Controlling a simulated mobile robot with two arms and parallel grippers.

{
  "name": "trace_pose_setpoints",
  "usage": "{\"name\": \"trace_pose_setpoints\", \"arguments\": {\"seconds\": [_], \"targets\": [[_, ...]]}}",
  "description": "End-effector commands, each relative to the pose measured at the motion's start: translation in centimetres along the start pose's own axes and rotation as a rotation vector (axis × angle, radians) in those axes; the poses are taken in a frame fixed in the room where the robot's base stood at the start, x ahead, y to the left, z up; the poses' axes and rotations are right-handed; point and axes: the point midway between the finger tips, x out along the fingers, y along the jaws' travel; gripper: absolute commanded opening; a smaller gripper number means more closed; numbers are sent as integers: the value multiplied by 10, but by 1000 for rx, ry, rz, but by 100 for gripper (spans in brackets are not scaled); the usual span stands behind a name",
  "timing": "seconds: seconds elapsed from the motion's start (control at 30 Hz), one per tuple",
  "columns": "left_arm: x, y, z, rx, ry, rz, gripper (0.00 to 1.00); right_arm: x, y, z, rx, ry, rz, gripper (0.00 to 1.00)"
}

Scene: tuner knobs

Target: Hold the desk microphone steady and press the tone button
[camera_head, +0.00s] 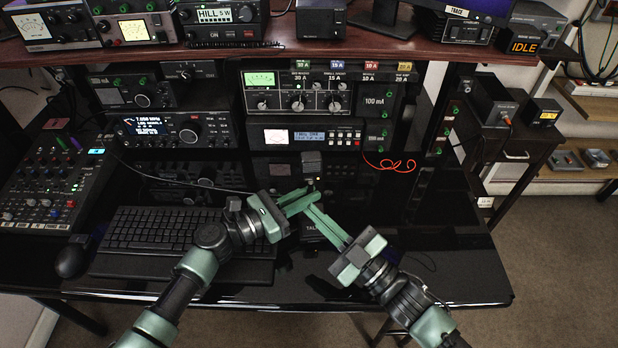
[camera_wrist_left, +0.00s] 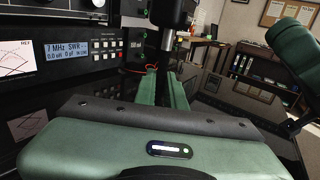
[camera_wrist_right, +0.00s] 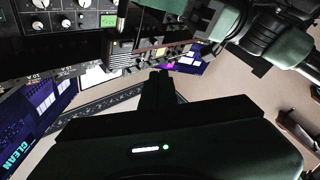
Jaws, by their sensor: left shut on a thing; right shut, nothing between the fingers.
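The desk microphone (camera_head: 311,162) stands upright on the glossy black desk, its dark head above the crossing fingers. Its dark base (camera_head: 313,229) shows part of a label, "TAL"; the rest is covered by my right fingers. My left gripper (camera_head: 311,189) is shut on the microphone's stem. In the left wrist view the dark microphone head (camera_wrist_left: 173,12) and silver stem (camera_wrist_left: 168,40) rise beyond the green fingers (camera_wrist_left: 165,80). My right gripper (camera_head: 308,208) is shut and empty, its tips close to the stem above the base; I cannot tell whether they touch. I cannot make out the tone button.
A keyboard (camera_head: 165,230), mouse (camera_head: 71,260) and mixer (camera_head: 50,185) fill the left of the desk. The desk's right part is clear.

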Motion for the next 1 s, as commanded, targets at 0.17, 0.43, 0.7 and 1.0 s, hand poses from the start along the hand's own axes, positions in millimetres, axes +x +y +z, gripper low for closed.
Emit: {"name": "trace_pose_setpoints", "arguments": {"seconds": [0.17, 0.43, 0.7, 1.0], "targets": [[0, 0, -1, 0, 2, 0, 0, 0, 0, 0, 0, 0, 0, 0], [0, 0, -1, 0, 1, 0, 36, 0, 0, 0, 0, 0, 0, 0], [-5, 0, -1, -1, 1, 1, 36, 0, 0, 0, 0, 0, 0, 0], [-59, 0, -2, -1, 5, 1, 36, 0, 0, 0, 0, 0, 0, 0]]}}
